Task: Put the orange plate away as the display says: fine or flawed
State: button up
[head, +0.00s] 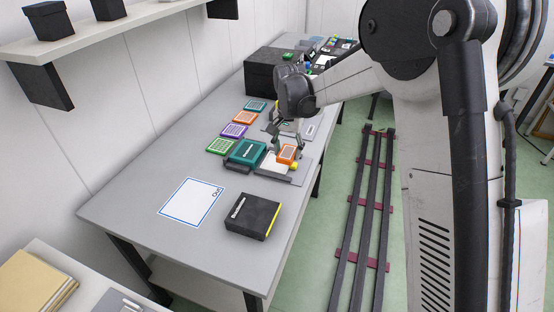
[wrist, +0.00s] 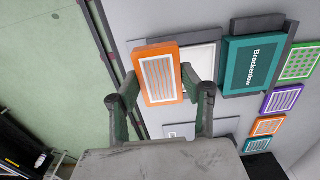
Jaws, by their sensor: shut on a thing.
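An orange plate (wrist: 160,75) with a pale striped panel sits between the two fingers of my gripper (wrist: 158,80), which is shut on it. In the head view the held orange plate (head: 287,154) is beside a grey stand with a white panel (head: 272,165) and a yellow knob (head: 293,166). My gripper (head: 288,148) reaches down over that stand. I cannot tell whether the plate touches it. A second orange plate (head: 245,117) lies in the row at the back. I cannot read any verdict on a display.
A teal box (head: 247,151), lettered in the wrist view, stands left of the stand. Green (head: 220,146), purple (head: 234,130) and teal (head: 255,105) plates line the back. A blue-bordered white sheet (head: 190,202) and a dark box with a yellow edge (head: 250,214) lie nearer.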

jog(key=w+a+f, duration=0.1)
jog(key=w, duration=0.1)
jog(key=w+a+f, duration=0.1)
jog(key=w+f, duration=0.1)
jog(key=w+a+f, duration=0.1)
jog(key=w, duration=0.1)
jog(key=shift+w+a+f, duration=0.25)
jog(key=shift+w, duration=0.05)
jog(key=shift+f, duration=2)
jog(key=shift+f, duration=0.2)
jog(key=o, duration=1)
jog(key=shift+r, duration=0.15)
